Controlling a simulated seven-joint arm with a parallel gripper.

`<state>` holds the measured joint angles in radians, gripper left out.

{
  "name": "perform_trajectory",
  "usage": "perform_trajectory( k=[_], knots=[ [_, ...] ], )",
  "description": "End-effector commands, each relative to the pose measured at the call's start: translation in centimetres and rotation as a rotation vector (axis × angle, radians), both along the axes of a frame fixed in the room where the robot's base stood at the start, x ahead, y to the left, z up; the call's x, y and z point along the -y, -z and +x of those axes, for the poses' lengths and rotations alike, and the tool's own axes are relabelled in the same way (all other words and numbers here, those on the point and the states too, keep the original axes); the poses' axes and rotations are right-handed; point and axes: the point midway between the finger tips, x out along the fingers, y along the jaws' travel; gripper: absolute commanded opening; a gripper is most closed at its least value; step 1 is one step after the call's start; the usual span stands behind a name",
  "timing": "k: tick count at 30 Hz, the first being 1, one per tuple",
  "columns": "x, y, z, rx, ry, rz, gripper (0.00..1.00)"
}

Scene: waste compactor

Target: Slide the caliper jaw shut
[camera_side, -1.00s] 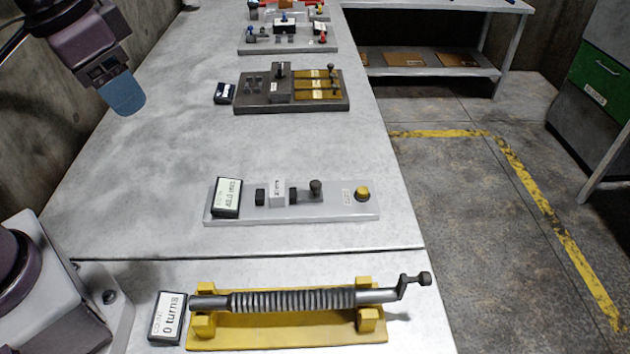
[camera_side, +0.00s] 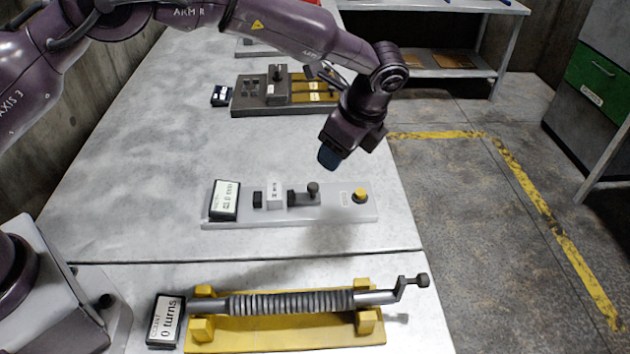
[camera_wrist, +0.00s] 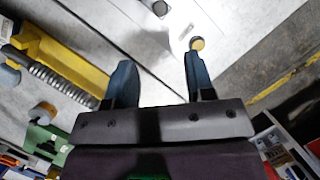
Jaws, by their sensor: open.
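The caliper is a light grey plate (camera_side: 335,211) on the table. It carries a tilted display (camera_side: 225,199), a dark fixed block (camera_side: 257,199), a white block (camera_side: 275,194), a dark sliding jaw with a round knob (camera_side: 313,189) and a yellow button (camera_side: 360,195). A gap shows between the white block and the dark block left of the knob. My gripper (camera_side: 329,158) is above the plate, apart from it, between knob and button in the picture. In the wrist view its blue fingers (camera_wrist: 160,82) are spread and empty; the yellow button (camera_wrist: 197,43) shows beyond the right fingertip.
A yellow stand with a ribbed shaft and crank (camera_side: 290,302) and its counter (camera_side: 166,321) stand in front. A dark board with brass strips (camera_side: 260,105) lies behind. The table's right edge is near the plate. Bare table lies left of the caliper.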

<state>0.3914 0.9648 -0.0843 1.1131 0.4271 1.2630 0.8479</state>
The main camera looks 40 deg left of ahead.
Motion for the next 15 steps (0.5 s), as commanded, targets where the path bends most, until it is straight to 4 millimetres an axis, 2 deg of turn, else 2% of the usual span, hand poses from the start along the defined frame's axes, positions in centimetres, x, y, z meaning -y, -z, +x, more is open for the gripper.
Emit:
perform_trajectory(
  k=[1, 7, 11, 15],
  knots=[
    [-0.1, -0.8, 0.4, -0.002, 0.038, 0.007, 0.49],
    [-0.6, 0.0, 0.1, -0.044, 0.102, 0.021, 0.49],
    [-1.4, 1.7, 0.1, -0.046, 0.100, 0.022, 0.49],
    [-2.6, 4.5, 0.0, -0.045, 0.098, 0.023, 0.49]
  ],
)
